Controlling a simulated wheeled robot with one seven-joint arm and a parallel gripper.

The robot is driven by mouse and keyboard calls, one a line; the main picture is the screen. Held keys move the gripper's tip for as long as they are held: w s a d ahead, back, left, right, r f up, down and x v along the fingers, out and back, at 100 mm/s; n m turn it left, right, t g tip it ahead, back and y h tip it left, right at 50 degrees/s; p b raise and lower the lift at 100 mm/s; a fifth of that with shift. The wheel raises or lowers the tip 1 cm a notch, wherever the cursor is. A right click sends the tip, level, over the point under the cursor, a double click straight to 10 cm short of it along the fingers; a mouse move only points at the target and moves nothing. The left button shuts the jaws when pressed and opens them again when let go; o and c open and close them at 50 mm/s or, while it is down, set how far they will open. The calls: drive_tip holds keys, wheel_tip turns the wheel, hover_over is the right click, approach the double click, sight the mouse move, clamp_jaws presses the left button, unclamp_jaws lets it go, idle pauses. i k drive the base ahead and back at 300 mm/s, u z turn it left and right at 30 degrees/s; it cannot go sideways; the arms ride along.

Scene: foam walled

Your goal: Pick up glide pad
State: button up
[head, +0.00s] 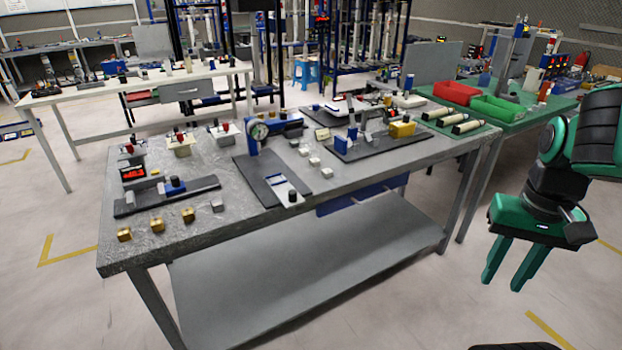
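I cannot tell for sure which item is the glide pad. Small pale blocks (314,162) stand in a short row near the middle of the grey workbench (230,245). Several brass-coloured blocks (157,225) line the bench's front left edge, with a small grey block (218,205) at the right end of that row. My gripper (502,286) hangs at the right, fingers pointing down, beyond the bench's right end. Its green fingers are apart with nothing between them. It is well away from all the small blocks.
A dial gauge stand (259,132) rises mid-bench on a dark plate. A digital readout (132,172) and a dark fixture (168,196) are at left. A yellow block (402,130) sits at right. A green table with a red bin (455,92) stands behind. Floor at front right is clear.

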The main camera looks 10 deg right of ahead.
sight(328, 173)
drive_tip(key=u, duration=0.05)
drive_tip(key=i, duration=1)
